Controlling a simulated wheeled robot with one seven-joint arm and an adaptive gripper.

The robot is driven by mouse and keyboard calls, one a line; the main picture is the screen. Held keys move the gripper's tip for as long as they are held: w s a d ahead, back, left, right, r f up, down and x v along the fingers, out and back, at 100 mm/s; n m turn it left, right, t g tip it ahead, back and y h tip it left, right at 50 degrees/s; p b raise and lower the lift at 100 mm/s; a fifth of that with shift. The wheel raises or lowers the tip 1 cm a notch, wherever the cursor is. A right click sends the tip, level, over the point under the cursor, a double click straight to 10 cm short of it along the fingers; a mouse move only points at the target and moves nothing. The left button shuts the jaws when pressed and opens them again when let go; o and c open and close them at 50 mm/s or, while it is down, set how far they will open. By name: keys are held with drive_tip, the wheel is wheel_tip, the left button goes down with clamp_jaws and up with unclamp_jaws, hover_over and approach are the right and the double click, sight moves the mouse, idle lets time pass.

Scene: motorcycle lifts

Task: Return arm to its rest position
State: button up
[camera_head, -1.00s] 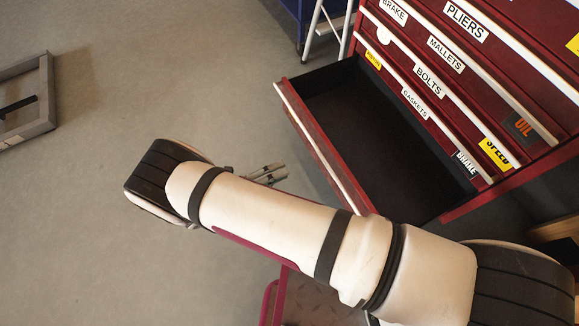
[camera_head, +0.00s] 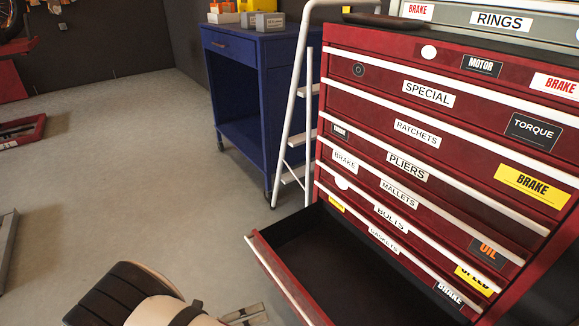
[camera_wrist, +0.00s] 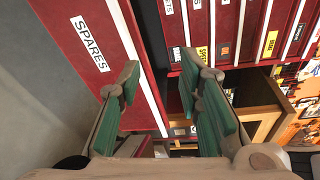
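My arm (camera_head: 150,300) shows at the bottom left of the head view, with only its black and cream upper part in the picture. A small piece of my gripper (camera_head: 245,315) shows at the bottom edge there. In the wrist view my gripper (camera_wrist: 160,75) is open. Its two green-padded fingers stand apart with nothing between them. Behind the fingers is the red front of a drawer labelled SPARES (camera_wrist: 68,22), with a pale edge strip. I cannot tell whether a finger touches it.
A red tool cabinet (camera_head: 440,120) stands at right, its low drawer (camera_head: 275,265) pulled out and empty where visible. A white ladder (camera_head: 300,110) and a blue cart (camera_head: 235,80) stand behind. The grey floor at left (camera_head: 120,180) is largely clear. The wrist view shows a wooden cabinet (camera_wrist: 262,92).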

drive_tip(key=w+d+r+m+g+y, duration=0.2)
drive_tip(key=d+r+m+g, duration=0.5)
drive_tip(key=r, duration=0.5)
drive_tip(key=w+d+r+m+g+y, duration=0.2)
drive_tip(key=d+r+m, duration=0.3)
drive_tip(key=r+m, duration=0.5)
drive_tip(key=s+d+r+m+g+y, duration=0.1)
drive_tip(key=s+d+r+m+y, duration=0.25)
drive_tip(key=d+r, duration=0.25)
drive_tip(key=s+d+r+m+g+y, duration=0.1)
drive_tip(key=s+d+r+m+y, duration=0.1)
drive_tip(key=s+d+r+m, duration=0.4)
drive_tip(key=s+d+r+m+t+y, duration=0.1)
drive_tip(key=s+d+m+t+y, duration=0.15)
drive_tip(key=s+m, duration=0.4)
drive_tip(key=s+d+r+m+t+y, duration=0.1)
drive_tip(key=s+m+y, duration=0.2)
drive_tip(key=s+m, duration=0.4)
wheel_tip(320, 180, up, 36)
drive_tip(key=s+n+t+p, duration=0.1)
drive_tip(key=t+p, duration=0.3)
drive_tip(key=p, duration=3)
drive_tip(key=shift+s+d+r, duration=0.25)
drive_tip(key=shift+d, duration=0.1)
